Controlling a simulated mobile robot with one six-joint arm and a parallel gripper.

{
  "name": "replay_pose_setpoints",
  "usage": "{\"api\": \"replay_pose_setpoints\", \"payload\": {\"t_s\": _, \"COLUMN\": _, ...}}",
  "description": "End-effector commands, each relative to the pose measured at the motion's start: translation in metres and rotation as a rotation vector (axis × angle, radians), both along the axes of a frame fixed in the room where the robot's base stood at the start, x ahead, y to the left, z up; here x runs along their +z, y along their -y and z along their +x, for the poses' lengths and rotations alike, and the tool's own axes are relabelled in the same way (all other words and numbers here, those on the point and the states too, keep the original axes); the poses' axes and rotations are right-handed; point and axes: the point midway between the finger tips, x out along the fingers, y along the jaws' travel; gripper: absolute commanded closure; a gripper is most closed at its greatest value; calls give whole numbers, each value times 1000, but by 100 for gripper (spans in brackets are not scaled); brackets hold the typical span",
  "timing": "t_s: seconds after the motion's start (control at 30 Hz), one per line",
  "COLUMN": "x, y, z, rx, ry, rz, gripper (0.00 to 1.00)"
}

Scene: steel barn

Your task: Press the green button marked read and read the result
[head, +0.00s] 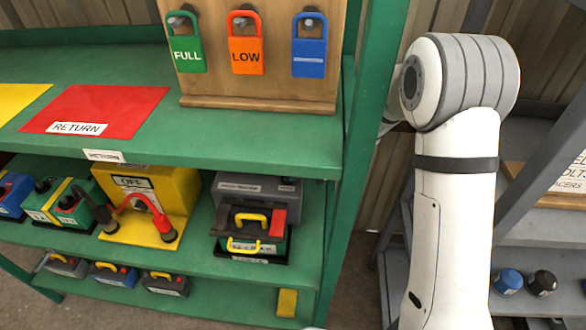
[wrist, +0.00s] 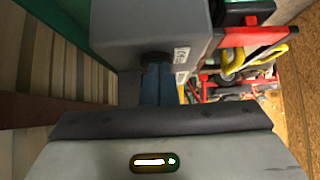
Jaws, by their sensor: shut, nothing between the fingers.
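The grey box-shaped unit (head: 257,187) stands on the middle green shelf, with labels too small to read. A grey box, apparently the same unit, fills the upper middle of the wrist view (wrist: 150,28). My gripper (wrist: 157,62) is shut and empty, its blue-grey fingers ending in a dark tip at the face of this box. I cannot tell whether the tip touches or is just short of it. No green button marked read and no result display shows; the fingers may cover part of the face. In the head view my gripper is hidden behind the green post.
A battery with a yellow handle (head: 250,219) sits before the grey unit. A yellow box (head: 177,187) with red and black clamps stands left of it. The green post (head: 362,150) stands beside my arm.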

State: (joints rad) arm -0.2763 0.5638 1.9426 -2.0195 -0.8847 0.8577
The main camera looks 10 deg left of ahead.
Motion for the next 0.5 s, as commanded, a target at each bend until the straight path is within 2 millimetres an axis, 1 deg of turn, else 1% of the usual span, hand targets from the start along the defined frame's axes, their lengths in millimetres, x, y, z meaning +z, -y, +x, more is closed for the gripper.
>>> {"api": "replay_pose_setpoints", "payload": {"t_s": 0.03, "x": 6, "y": 7, "z": -1, "rx": -5, "ry": -7, "rz": -5, "gripper": 100}}
{"api": "replay_pose_setpoints", "payload": {"t_s": 0.3, "x": 36, "y": 24, "z": 0, "rx": -1, "ry": 1, "rz": 5, "gripper": 100}}
{"api": "replay_pose_setpoints", "payload": {"t_s": 0.5, "x": 50, "y": 35, "z": 0, "rx": 2, "ry": 5, "rz": 10, "gripper": 100}}
